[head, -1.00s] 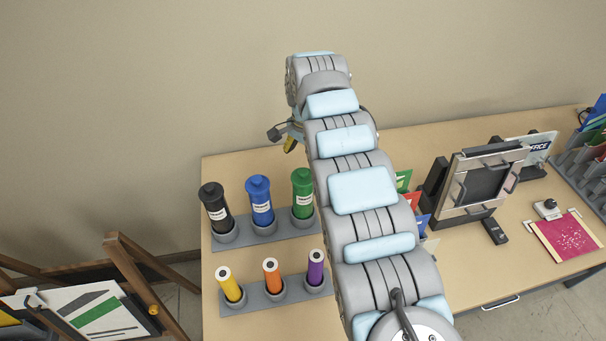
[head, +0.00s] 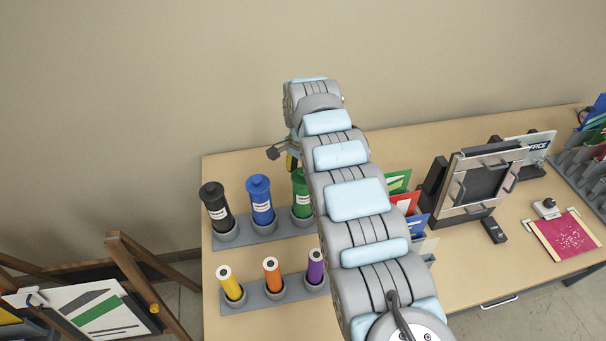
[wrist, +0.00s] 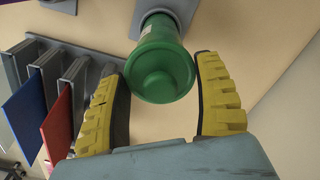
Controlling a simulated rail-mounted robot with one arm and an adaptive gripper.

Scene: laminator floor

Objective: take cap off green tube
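The green tube (head: 301,198) stands in the back rack, at the right end of its row, partly hidden behind my arm in the head view. In the wrist view its green cap (wrist: 160,72) faces the camera. My gripper (wrist: 164,68) is open, with one yellow-padded finger on each side of the cap. The right finger is close to the cap's edge and the left finger is near its lower left; I cannot tell whether either touches. In the head view my gripper (head: 291,162) is mostly hidden by the arm, above and behind the tube.
Black (head: 215,205) and blue (head: 261,200) capped tubes share the back rack. Yellow (head: 230,284), orange (head: 272,275) and purple (head: 315,268) tubes stand in the front rack (head: 252,298). Coloured sheets in a sorter (head: 405,201) stand right of my arm. A wall is behind the table.

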